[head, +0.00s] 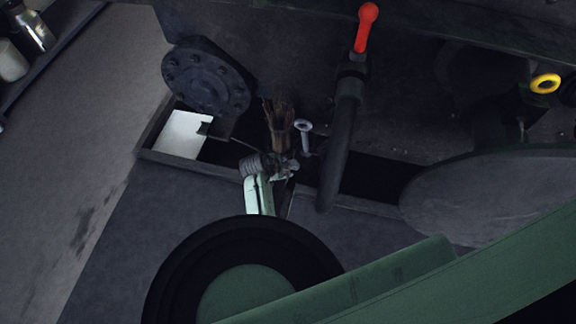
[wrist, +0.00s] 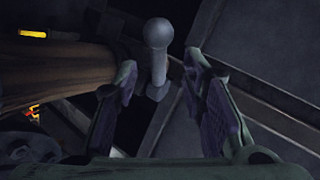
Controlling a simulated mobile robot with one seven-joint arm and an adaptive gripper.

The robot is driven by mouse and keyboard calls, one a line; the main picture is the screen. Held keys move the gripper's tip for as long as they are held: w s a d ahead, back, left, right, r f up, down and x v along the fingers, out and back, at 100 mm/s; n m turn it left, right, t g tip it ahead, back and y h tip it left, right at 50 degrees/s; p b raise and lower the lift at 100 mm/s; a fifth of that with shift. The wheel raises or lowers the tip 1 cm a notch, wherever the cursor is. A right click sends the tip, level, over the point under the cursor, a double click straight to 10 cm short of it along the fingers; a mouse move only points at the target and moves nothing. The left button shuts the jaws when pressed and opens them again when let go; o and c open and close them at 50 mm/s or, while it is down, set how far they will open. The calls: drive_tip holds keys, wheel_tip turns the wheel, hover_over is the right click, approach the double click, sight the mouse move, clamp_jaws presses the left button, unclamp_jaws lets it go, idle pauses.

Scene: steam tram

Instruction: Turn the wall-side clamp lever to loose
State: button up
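A short grey lever with a rounded knob (head: 303,127) stands over the dark recess in the floor; it may be the clamp lever, but no label shows. In the wrist view the grey lever (wrist: 157,55) appears upright, between and beyond my fingertips. My gripper (wrist: 160,85) is open, with one finger on each side of the lever in the picture and nothing held. In the head view my gripper (head: 284,168) is small and dark, just below and left of the lever. Contact with the lever cannot be told.
A brown wooden piece (head: 279,122) stands close left of the lever. A dark bolted flange (head: 207,77), a pipe with a red handle (head: 365,28) and a yellow ring handle (head: 545,83) are nearby. A white plate (head: 182,134) lies in the recess.

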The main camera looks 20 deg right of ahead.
sight(285, 168)
drive_tip(key=x, duration=0.7)
drive_tip(key=shift+b, duration=0.35)
drive_tip(key=shift+w, duration=0.1)
drive_tip(key=shift+r, duration=0.1)
drive_tip(key=shift+c, duration=0.4)
clamp_jaws()
drive_tip(key=shift+w+r, duration=0.1)
drive_tip(key=shift+r, duration=0.05)
